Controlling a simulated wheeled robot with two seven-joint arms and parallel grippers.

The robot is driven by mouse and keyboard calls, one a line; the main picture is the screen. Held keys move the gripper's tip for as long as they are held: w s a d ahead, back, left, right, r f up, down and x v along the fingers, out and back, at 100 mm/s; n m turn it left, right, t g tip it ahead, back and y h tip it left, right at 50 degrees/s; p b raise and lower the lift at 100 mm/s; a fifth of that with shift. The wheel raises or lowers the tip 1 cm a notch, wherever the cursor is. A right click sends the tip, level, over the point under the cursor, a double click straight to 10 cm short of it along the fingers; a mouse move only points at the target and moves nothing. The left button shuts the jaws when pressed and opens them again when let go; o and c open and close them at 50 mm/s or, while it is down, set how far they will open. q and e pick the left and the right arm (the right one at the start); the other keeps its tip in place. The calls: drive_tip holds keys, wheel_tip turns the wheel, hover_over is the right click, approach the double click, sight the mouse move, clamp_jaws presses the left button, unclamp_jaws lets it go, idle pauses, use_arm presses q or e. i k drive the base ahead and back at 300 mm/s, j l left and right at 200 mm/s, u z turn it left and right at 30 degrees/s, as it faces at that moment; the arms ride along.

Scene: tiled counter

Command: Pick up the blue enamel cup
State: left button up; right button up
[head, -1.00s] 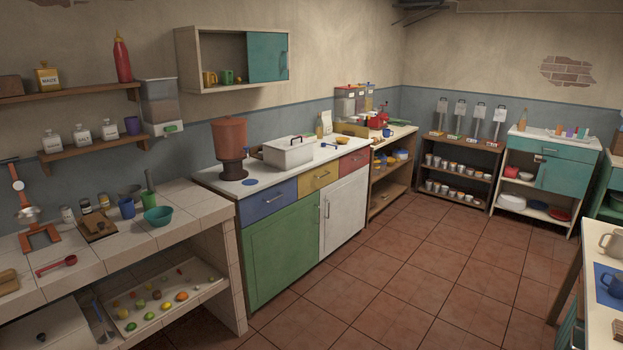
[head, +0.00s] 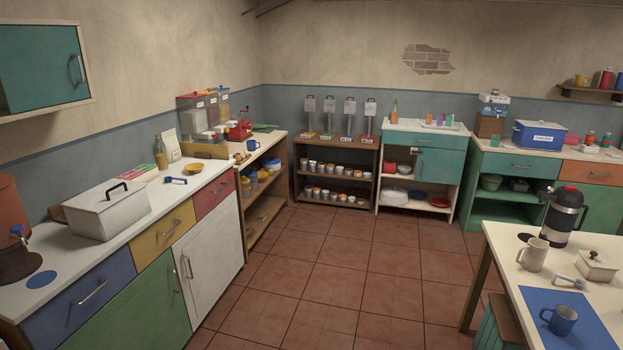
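A blue cup (head: 563,320) stands upright on a flat blue mat (head: 592,338) on the white-topped table at the lower right. Its handle points left. A second, smaller blue cup (head: 252,145) stands on the wooden shelf unit near the back corner. I cannot tell from the view which of them is the enamel cup. Neither of my grippers shows in the head view.
A teal stool (head: 484,327) stands by the table's left side. The tiled floor (head: 330,270) between counter and table is clear.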

sight(251, 145)
drive_tip(key=i+j+z, duration=0.1)
drive_tip(key=i+z, duration=0.4)
drive_tip(key=i, duration=2.85)
drive_tip(key=i+u, duration=0.25)
drive_tip(key=i, duration=0.6)
drive_tip(key=i+u, duration=0.3)
drive_tip(key=i, duration=0.5)
